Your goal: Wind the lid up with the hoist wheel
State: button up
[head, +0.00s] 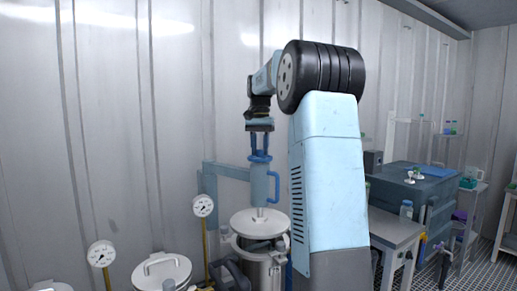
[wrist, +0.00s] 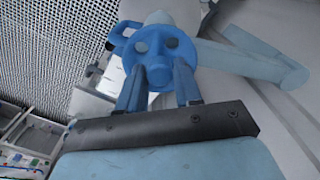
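The blue hoist wheel (wrist: 158,58) shows in the wrist view as a round disc with holes and a central hub. My gripper (wrist: 160,82) has its two blue fingers apart at the wheel's near side, with the hub between them; contact is unclear. In the head view my gripper (head: 260,149) points down at the top of the blue hoist (head: 259,185), which has a side handle. The round metal lid (head: 258,222) hangs below the hoist by a short rod. It is above the steel vessel (head: 262,266), with a dark gap between them.
A blue wall bracket (head: 228,171) stands behind the hoist. Pressure gauges (head: 203,206) and another closed vessel (head: 161,273) are to the left. A bench (head: 393,231) and a dark blue cabinet (head: 411,182) stand to the right of my arm.

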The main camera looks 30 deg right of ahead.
aim_at(260, 150)
grip_shut()
jog(key=shift+n, duration=1.3)
jog(key=shift+o, duration=2.3)
grip_release()
notch_tip(260, 150, up, 14)
jog(key=shift+f, duration=0.2)
jog(key=shift+a, duration=0.1)
